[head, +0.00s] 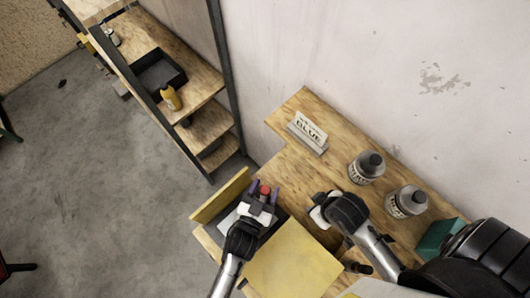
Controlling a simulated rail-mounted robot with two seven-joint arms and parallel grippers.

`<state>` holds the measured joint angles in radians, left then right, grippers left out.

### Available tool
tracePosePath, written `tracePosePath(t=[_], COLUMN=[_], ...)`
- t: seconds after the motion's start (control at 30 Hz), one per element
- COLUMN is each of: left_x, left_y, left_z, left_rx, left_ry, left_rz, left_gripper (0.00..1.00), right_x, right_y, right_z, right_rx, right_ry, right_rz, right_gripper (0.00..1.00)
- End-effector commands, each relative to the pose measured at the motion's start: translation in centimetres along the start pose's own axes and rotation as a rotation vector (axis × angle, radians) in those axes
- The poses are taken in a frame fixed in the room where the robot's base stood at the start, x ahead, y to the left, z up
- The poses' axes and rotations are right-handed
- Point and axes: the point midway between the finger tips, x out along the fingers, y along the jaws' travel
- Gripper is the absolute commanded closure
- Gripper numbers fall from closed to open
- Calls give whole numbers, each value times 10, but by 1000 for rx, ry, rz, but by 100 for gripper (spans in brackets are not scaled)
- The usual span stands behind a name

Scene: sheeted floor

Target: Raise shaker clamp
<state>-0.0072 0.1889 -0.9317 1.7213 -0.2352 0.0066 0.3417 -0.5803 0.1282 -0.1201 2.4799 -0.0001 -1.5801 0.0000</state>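The shaker stands on the wooden bench, with a yellow top panel (290,262), a yellow upright panel (219,196) at its left and a dark recess between them. A small red knob (265,190), which looks like part of the clamp, shows in the recess. My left gripper (263,190) is over the recess, its two purple fingertips apart on either side of the knob. I cannot tell whether they touch it. The gripper hides much of the clamp below. My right gripper (318,215) hovers at the right of the recess; its fingers are too unclear to judge.
A wooden shelf unit at upper left holds a black tray (158,72) and a yellow bottle (171,98). The grey floor is mostly clear.

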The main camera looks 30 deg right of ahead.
Motion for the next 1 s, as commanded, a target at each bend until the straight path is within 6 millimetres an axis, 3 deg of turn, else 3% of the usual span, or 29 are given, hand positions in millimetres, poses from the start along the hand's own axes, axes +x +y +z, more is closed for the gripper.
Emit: tracePosePath(t=[0.07,0.57,0.77,1.0], left_x=[0,0,-2,-25], left_y=[0,0,-1,-10], left_z=[0,0,3,7], left_rx=[0,0,-5,-65], left_ry=[0,0,11,156], left_rz=[0,0,0,-1], left_gripper=[53,100,100,100], right_x=[0,0,4,35], right_y=[0,-3,-3,-4], right_z=[0,-1,0,10], right_rx=[2,11,11,7], right_ry=[1,2,3,2], right_rz=[-1,-9,-8,-6], right_gripper=[57,57,57,57])
